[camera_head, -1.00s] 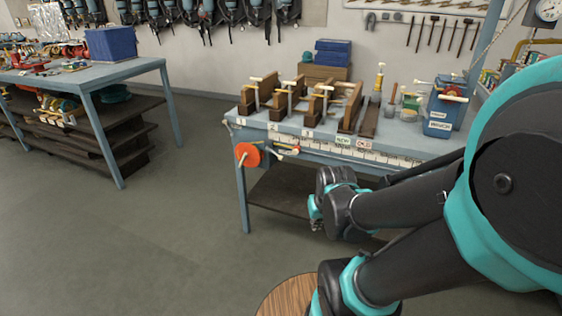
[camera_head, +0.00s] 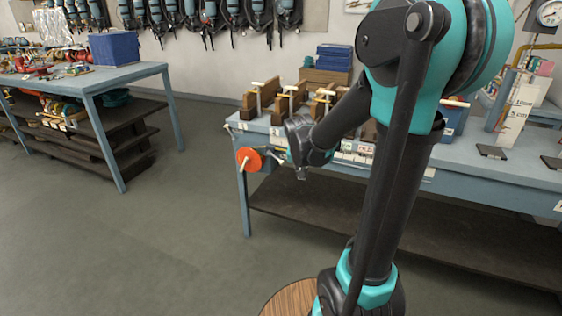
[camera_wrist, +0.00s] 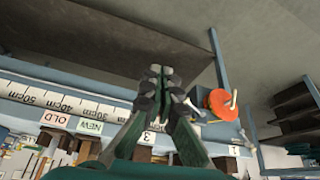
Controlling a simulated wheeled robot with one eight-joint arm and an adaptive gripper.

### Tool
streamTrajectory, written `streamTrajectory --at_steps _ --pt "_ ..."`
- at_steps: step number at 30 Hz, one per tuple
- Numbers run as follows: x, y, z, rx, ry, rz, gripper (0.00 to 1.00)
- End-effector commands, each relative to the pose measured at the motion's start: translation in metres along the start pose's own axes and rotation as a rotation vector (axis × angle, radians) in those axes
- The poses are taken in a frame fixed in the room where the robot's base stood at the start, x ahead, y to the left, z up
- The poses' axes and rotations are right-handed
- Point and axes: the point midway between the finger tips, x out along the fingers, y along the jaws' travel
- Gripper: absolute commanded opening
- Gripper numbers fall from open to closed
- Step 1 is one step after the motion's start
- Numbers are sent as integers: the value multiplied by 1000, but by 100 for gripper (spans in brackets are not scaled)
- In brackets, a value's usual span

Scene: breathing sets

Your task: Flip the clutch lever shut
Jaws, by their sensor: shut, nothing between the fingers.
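The clutch lever (camera_head: 279,157), a small pale handle, is on the table's front edge just right of an orange disc (camera_head: 250,159). My arm partly hides it in the head view. In the wrist view the lever's pale bar (camera_wrist: 192,107) shows just right of my gripper (camera_wrist: 160,72), with the orange disc (camera_wrist: 222,104) further right. My gripper's fingers are together and empty. I cannot tell whether they touch the lever. In the head view, the arm's end overlaps the table front beside the lever.
The blue-grey workbench (camera_head: 480,178) carries brown wooden stands (camera_head: 289,100) with pale crossbars along its top. A measuring scale (camera_wrist: 70,102) runs along its front edge. A lower shelf (camera_head: 430,235) lies beneath. Open floor (camera_head: 130,250) is at the left.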

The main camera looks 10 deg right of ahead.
Motion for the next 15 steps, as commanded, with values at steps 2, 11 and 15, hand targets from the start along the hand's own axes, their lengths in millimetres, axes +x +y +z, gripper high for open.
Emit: streamTrajectory --at_steps 2,11,15 --pt "8 -18 -25 38 17 11 0" --pt "43 -84 -100 202 93 46 0" --pt "59 -112 -124 266 124 52 0"
